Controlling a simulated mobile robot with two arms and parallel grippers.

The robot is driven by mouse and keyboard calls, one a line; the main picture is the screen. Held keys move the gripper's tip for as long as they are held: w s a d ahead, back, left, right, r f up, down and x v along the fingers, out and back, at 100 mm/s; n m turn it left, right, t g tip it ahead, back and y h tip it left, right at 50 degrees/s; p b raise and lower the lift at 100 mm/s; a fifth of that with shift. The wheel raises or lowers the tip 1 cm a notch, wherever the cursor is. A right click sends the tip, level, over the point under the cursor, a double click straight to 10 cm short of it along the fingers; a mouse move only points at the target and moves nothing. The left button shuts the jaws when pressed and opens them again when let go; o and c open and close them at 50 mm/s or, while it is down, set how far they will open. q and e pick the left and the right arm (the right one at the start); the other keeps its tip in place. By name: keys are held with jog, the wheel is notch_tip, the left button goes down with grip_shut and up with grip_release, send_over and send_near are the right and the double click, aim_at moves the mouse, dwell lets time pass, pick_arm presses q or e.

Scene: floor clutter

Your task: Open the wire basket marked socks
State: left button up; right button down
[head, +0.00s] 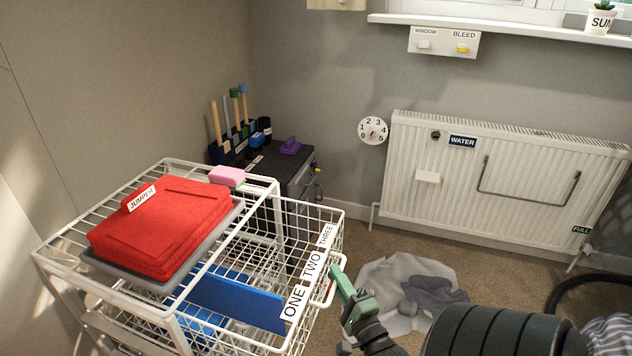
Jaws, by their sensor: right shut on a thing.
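A white wire rack (60,240) stands on the left. A wire basket (338,236) juts out of its right side, with labels along its front edge reading ONE (294,301), TWO (313,265) and THREE (327,236). No label reading socks can be made out. My right gripper (336,275), with green fingers, is shut on the white wire handle (325,295) at the front of this basket. A blue panel (235,300) and blue slatted pieces show inside the rack and basket. My left gripper is out of view.
A folded red jumper (160,226) on a grey tray and a pink block (227,176) sit on the rack. Behind is a dark cabinet (295,165) with tools. A radiator (510,190) lines the wall. Grey cloth (385,280) lies on the carpet beside my gripper.

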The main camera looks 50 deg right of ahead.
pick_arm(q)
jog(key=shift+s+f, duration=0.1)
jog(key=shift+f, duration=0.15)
pick_arm(e)
jog(key=shift+s+d+f, duration=0.1)
jog(key=shift+s+d, duration=0.1)
jog(key=shift+s, duration=0.45)
jog(key=c, duration=1.5)
grip_release()
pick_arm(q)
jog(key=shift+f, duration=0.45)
pick_arm(e)
jog(key=v, duration=0.7)
jog(key=shift+s+a, duration=0.15)
jog(key=shift+s, duration=0.15)
